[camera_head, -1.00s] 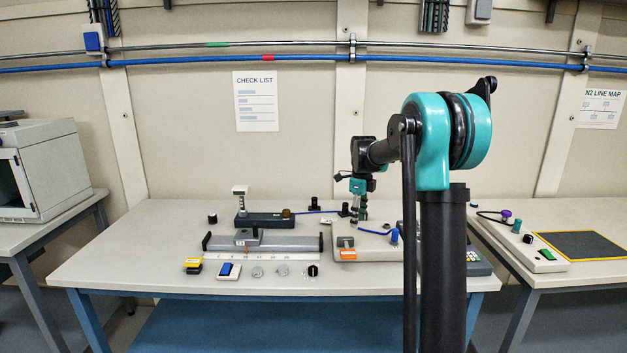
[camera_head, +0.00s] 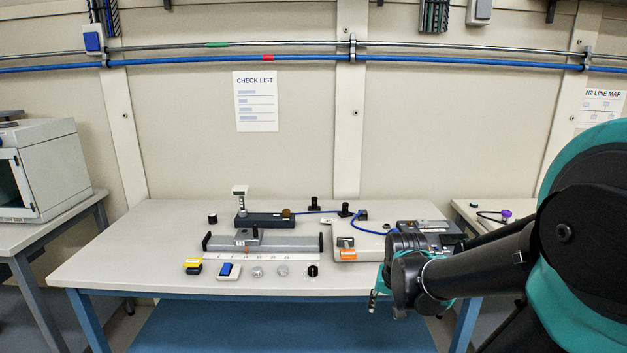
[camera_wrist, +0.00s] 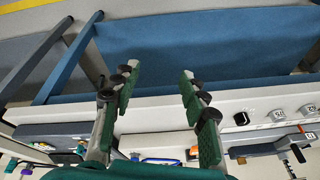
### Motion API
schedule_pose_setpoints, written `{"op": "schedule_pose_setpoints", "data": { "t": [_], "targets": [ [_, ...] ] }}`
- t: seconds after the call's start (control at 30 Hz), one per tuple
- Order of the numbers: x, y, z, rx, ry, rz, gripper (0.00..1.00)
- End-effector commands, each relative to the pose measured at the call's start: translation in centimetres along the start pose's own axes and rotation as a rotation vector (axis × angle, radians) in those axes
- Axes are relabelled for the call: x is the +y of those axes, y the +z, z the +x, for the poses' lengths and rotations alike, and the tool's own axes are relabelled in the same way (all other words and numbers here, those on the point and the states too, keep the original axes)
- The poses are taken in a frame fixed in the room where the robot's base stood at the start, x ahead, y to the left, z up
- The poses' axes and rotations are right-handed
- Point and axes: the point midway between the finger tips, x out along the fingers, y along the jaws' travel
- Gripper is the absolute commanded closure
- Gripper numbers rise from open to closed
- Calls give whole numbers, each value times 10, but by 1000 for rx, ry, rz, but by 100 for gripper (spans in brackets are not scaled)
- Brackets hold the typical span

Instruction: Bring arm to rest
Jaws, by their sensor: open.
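My gripper (camera_wrist: 155,95) is open in the wrist view, with its two green-padded fingers apart and nothing between them. Past the fingers, the wrist view shows the table's front edge and the blue panel (camera_wrist: 200,50) below it. In the head view my gripper (camera_head: 374,300) hangs at the table's front right edge, partly hidden behind my wrist. My arm fills the lower right of the head view, folded low and close to the camera.
The table (camera_head: 150,240) bears a grey rail fixture (camera_head: 285,243), a black block (camera_head: 262,220), a yellow item (camera_head: 193,266), a blue-topped switch (camera_head: 228,270) and an orange-labelled box (camera_head: 347,253). A white cabinet (camera_head: 55,170) stands left. The table's left front area is bare.

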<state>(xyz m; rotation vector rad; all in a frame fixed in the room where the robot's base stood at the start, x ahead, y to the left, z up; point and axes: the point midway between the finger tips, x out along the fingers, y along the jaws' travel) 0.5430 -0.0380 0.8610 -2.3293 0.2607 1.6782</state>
Motion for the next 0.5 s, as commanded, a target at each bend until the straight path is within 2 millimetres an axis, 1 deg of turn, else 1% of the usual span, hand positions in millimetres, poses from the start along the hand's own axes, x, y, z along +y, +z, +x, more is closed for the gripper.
{"op": "schedule_pose_setpoints", "data": {
  "t": [0.03, 0.1, 0.2, 0.5],
  "targets": [
    [7, 18, 3, 12, -3, -76, 56],
    [13, 35, 7, 27, -5, -172, 56],
    [18, 49, 10, 40, -5, -257, 56],
    [18, 49, 10, 40, -5, -257, 56]
  ]
}}
